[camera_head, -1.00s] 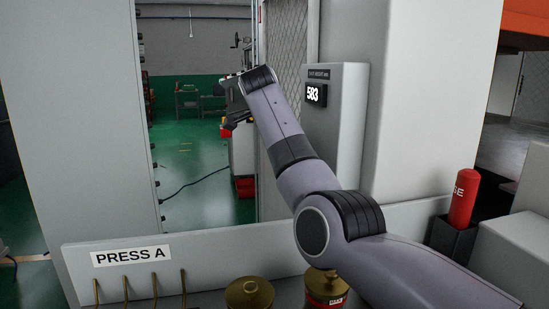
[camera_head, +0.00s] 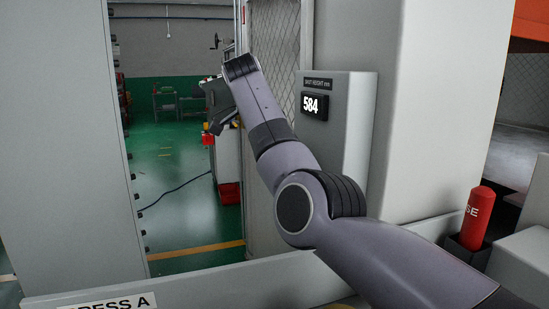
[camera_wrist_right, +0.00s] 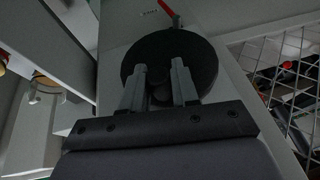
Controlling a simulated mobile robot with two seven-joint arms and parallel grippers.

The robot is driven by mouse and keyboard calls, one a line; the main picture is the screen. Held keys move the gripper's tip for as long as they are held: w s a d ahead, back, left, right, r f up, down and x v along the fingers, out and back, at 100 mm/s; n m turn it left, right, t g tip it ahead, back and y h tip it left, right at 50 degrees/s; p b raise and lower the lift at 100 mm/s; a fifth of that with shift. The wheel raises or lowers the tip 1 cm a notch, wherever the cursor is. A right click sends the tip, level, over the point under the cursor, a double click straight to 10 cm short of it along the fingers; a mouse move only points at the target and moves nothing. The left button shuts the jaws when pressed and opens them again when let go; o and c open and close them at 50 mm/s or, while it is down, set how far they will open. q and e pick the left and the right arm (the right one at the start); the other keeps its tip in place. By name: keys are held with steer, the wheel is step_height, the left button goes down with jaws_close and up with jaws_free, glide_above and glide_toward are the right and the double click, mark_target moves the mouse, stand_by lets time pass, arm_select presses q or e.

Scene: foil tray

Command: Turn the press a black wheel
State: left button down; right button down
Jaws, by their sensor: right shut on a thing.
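The black wheel (camera_wrist_right: 200,55) is a dark round disc on a grey panel in the right wrist view. A red pointer (camera_wrist_right: 168,12) shows at its upper edge. My right gripper (camera_wrist_right: 160,78) has its two grey fingers against the wheel, closed on a dark part near its middle; that part is mostly hidden between them. In the head view my right gripper (camera_head: 220,108) is at the far end of the arm, in the opening left of the mesh panel, and I cannot make out the wheel there. A display (camera_head: 314,106) reads 584. My left gripper is out of view.
The grey display housing (camera_head: 350,135) and a mesh panel (camera_head: 272,50) stand close to my right arm. A low ledge labelled PRESS A (camera_head: 200,290) runs along the front. A red cylinder (camera_head: 477,218) stands at the right. Open green floor (camera_head: 180,150) lies beyond the opening.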

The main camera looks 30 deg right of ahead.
steer(key=c, duration=0.9)
jaws_free()
steer(key=p+v, duration=0.2)
steer(key=v, duration=0.5)
steer(key=shift+p, duration=0.4)
